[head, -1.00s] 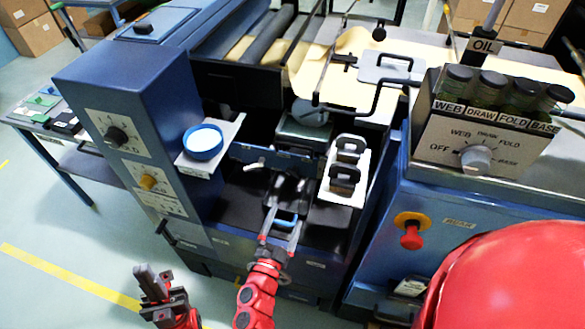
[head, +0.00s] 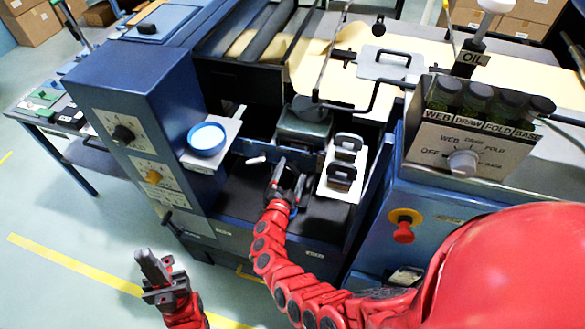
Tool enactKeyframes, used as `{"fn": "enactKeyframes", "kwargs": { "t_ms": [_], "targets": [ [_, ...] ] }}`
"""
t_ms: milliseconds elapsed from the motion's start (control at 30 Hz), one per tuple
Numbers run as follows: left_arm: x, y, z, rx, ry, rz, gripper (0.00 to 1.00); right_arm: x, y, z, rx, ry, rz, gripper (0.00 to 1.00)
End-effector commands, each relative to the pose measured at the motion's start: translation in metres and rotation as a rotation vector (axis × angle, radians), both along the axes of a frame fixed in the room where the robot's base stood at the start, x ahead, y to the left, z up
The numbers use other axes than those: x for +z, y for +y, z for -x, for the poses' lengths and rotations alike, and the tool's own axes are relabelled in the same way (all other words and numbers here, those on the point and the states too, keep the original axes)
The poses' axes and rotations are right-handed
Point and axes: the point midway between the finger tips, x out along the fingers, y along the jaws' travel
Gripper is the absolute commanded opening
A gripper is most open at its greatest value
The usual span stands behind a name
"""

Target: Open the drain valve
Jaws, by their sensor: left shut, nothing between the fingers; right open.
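No part is labelled as the drain valve, so I cannot tell for sure which it is. A small black lever (head: 170,224) sticks out low on the front of the blue control column. A white-tipped handle (head: 256,160) shows in the machine's open bay. My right gripper (head: 285,172) is open inside that bay, just right of the white-tipped handle; its wrist hides what lies beneath, and contact cannot be made out. My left gripper (head: 150,263) is shut and empty, low in front of the column, below and left of the black lever and apart from it.
A blue-rimmed white dish (head: 206,139) sits on a shelf left of the bay. A white tray with black-handled blocks (head: 343,178) stands right of my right gripper. A red knob (head: 403,232) juts from the right cabinet.

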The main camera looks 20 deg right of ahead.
Motion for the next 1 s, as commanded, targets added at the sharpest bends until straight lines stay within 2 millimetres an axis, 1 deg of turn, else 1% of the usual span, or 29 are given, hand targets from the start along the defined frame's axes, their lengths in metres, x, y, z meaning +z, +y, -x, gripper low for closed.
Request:
{"fn": "enactKeyframes", "kwargs": {
  "t_ms": [33,133,467,567,600,667,700,767,800,933,967,1000],
  "targets": [
    [0.0010,0.0000,0.0000,0.000,0.000,0.000,0.00,0.0013,-0.0023,-0.0049,0.001,0.001,0.002,1.00],
    [0.0014,0.0000,0.0001,0.000,0.000,0.000,0.00,0.0007,-0.0059,-0.0092,0.000,0.000,0.000,1.00],
    [0.0014,0.0000,0.0000,0.000,0.000,0.000,0.00,-0.0001,-0.0081,-0.0109,-0.002,0.001,0.000,1.00],
    [0.0014,0.0000,0.0001,0.000,0.000,0.000,0.00,-0.0001,-0.0080,-0.0109,-0.001,0.001,0.000,0.84],
    [0.0014,0.0000,0.0000,0.000,0.000,0.000,0.00,0.0000,-0.0079,-0.0110,-0.001,0.001,0.000,0.77],
    [0.0015,0.0000,0.0000,0.000,0.000,0.000,0.00,-0.0001,-0.0080,-0.0109,-0.001,0.001,0.000,0.66],
    [0.0015,0.0000,-0.0001,0.000,0.000,0.000,0.00,0.0000,-0.0079,-0.0110,-0.001,0.001,0.000,0.59],
    [0.0015,0.0000,-0.0001,0.000,0.000,0.000,0.00,-0.0001,-0.0079,-0.0108,-0.001,0.001,0.000,0.48],
    [0.0015,0.0000,0.0000,0.000,0.000,0.000,0.00,-0.0001,-0.0079,-0.0108,-0.001,0.001,0.000,0.41],
    [0.0015,0.0000,0.0000,0.000,0.000,0.000,0.00,-0.0001,-0.0078,-0.0109,-0.001,0.001,0.000,0.17],
    [0.0015,0.0000,-0.0001,0.000,0.000,0.000,0.00,-0.0001,-0.0078,-0.0109,-0.001,0.001,0.000,0.14],
    [0.0012,0.0000,0.0000,0.000,0.000,0.000,0.00,-0.0003,-0.0078,-0.0109,-0.001,0.001,0.000,0.14]
  ]
}}
